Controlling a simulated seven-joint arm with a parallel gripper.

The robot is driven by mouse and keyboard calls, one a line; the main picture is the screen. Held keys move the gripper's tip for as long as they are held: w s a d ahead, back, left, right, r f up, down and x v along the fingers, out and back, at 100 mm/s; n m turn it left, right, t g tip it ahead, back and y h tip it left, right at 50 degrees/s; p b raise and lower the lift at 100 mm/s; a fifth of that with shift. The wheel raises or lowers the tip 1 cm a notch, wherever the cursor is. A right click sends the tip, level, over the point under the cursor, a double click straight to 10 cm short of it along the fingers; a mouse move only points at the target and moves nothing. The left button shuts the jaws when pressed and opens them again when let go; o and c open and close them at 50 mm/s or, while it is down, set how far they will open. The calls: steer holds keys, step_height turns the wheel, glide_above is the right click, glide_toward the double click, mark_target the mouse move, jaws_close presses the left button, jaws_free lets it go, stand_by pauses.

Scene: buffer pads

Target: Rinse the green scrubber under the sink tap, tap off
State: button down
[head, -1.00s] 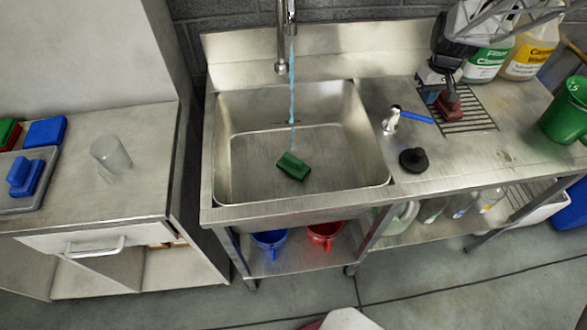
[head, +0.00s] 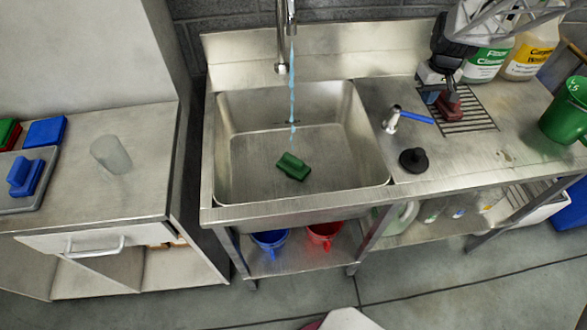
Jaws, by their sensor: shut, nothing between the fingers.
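The tap spout (head: 280,64) hangs over the back of the basin. A blue stream of water (head: 292,90) runs down towards the scrubber; its visible end is just above it. The tap valve (head: 391,121) with its blue lever (head: 417,117) stands on the counter right of the basin, the lever pointing right. My gripper (head: 434,84) is at the upper right over the drain rack, shut and empty, well apart from the scrubber and behind the lever. Its fingertips are hard to make out.
A red scrubber (head: 449,108) is on the rack (head: 474,122) close to my gripper, with a blue one partly hidden beside it. A black plug (head: 413,161) sits in front of the lever. Bottles and a green bucket (head: 566,112) stand right. A clear cup (head: 111,155) is on the left cabinet.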

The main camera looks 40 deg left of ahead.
mark_target(426, 118)
steer(key=shift+f, duration=0.1)
steer(key=shift+f, duration=1.5)
steer(key=shift+s+d, duration=0.7)
steer(key=shift+s, duration=0.25)
steer(key=shift+s+d, duration=0.25)
steer(key=shift+s, duration=0.3)
steer(key=shift+s+d, duration=0.2)
steer(key=shift+s, duration=0.35)
